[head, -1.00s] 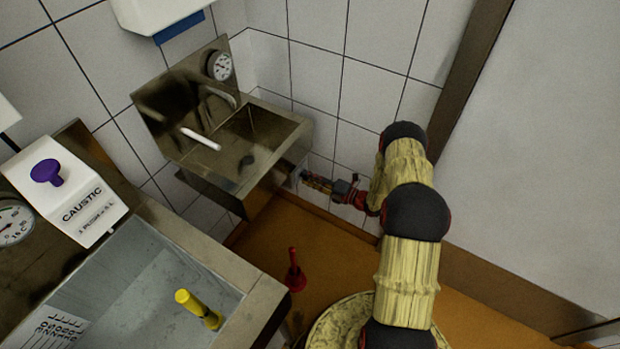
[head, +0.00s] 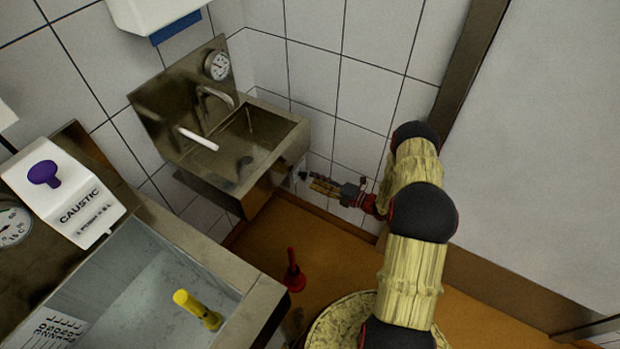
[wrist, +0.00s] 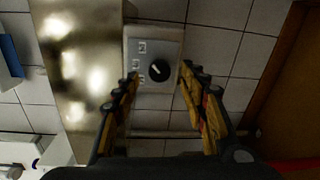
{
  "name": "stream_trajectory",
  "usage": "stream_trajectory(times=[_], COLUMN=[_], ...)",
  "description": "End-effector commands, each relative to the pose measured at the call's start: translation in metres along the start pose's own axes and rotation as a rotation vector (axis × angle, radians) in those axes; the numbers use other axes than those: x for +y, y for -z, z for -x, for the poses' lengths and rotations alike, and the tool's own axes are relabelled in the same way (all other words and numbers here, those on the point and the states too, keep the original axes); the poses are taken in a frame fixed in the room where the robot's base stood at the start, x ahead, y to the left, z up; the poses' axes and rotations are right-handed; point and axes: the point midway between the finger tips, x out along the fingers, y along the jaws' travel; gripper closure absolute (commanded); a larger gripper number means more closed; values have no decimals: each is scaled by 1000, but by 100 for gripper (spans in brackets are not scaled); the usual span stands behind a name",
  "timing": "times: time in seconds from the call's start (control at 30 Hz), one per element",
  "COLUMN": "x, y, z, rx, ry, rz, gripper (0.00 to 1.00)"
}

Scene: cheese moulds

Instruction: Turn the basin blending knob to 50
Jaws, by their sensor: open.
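The blending knob (wrist: 159,70) is a round black dial with a white pointer mark, on a light grey plate (wrist: 139,45) with printed markings too small to read. The pointer slants toward the upper left in the wrist view. My gripper (wrist: 161,75) is open, with one yellow-and-black finger on each side of the knob and a gap to it; I cannot tell how far short of it the tips are. In the head view my gripper (head: 324,187) is low beside the steel basin (head: 262,128), near the tiled wall. The knob's face is hidden there.
The basin's steel side fills the left of the wrist view, close to the left finger. A caustic dispenser (head: 70,195), sink and yellow-handled tool (head: 197,308) are at left. A red-handled object (head: 292,272) is on the floor.

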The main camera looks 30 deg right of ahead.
Motion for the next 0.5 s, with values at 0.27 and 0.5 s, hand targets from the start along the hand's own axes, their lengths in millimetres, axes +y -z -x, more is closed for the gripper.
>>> stream_trajectory(times=[0.27, 0.5], x=[0, 0], y=[-2, -1], z=[56, 79], rx=[-5, -2], ry=[-1, -1], rz=[0, 1], gripper=[57, 57])
